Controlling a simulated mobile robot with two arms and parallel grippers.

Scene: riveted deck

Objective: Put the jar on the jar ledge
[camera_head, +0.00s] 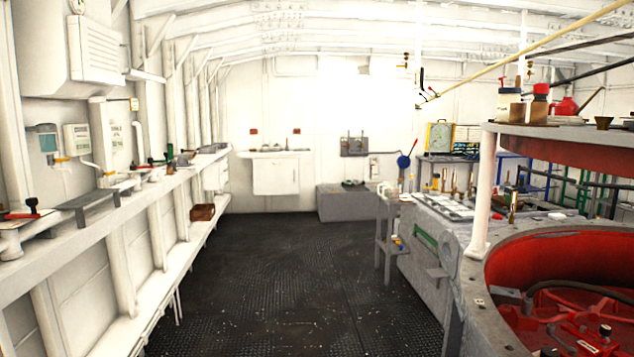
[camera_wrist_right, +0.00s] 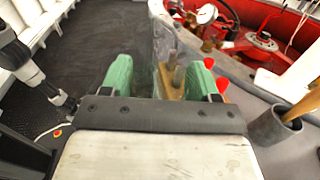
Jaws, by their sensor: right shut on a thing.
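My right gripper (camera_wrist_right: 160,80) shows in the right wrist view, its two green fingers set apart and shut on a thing. What it holds is hard to make out; it is a faint, clear patch between the fingers, and I take it for the jar (camera_wrist_right: 147,76). My left gripper is in neither view. In the head view a long pale ledge (camera_head: 112,224) runs along the left wall. I cannot tell whether it is the jar ledge.
Below the right gripper are a wooden block with pegs (camera_wrist_right: 174,85) and a grey cup (camera_wrist_right: 272,128). A red round well (camera_head: 560,290) is at the right. A grey workbench (camera_head: 425,240) stands beyond it. The dark floor (camera_head: 290,270) in the middle is clear.

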